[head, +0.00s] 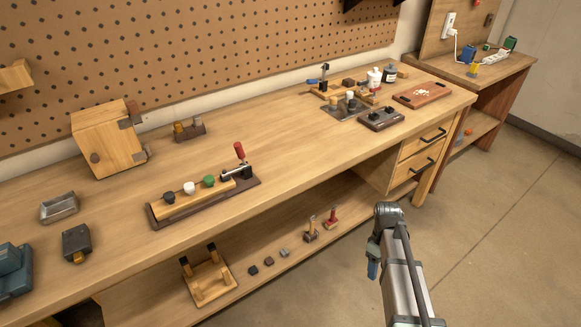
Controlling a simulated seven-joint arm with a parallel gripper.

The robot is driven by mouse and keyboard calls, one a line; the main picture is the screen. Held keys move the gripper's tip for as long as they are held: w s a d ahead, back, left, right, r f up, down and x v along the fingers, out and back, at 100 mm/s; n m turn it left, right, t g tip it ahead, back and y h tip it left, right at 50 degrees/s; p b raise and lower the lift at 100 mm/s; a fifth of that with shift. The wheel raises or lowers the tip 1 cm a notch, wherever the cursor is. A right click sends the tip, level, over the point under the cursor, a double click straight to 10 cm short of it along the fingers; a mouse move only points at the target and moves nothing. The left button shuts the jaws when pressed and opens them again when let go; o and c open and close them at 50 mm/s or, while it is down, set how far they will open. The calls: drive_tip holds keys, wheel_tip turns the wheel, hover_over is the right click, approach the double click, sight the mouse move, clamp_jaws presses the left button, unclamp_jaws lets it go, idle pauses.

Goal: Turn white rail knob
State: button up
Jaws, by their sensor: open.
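The white rail knob (189,188) sits in the middle of a short row on a light wooden rail (205,199) on the workbench, between a black knob (168,197) and a green knob (209,181). The rail stands on a dark base (158,226), with a red-handled clamp (239,152) at its right end. My gripper (374,268) shows only in part at the lower right, pointing down in front of the bench with a blue tip. It is open, well apart from the knob, and my arm partly hides it.
A wooden box (104,146) and a small block with knobs (189,131) stand behind the rail. A metal tray (59,207) and a grey block (76,242) lie to its left. Bare bench top (300,140) lies to its right. A lower shelf (270,250) holds small parts.

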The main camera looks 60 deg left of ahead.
drive_tip(key=s+a+r+n+t, duration=0.1)
drive_tip(key=s+a+r+n, duration=0.4)
drive_tip(key=a+r, duration=0.85)
wheel_tip(320, 180, up, 27)
drive_tip(key=n+y, duration=0.3)
drive_tip(key=n, duration=0.8)
hover_over(189, 185)
drive_tip(key=shift+t, duration=0.4)
wheel_tip(189, 185, down, 14)
drive_tip(key=shift+r, duration=0.2)
drive_tip(key=shift+m, duration=0.3)
drive_tip(key=c, duration=1.1)
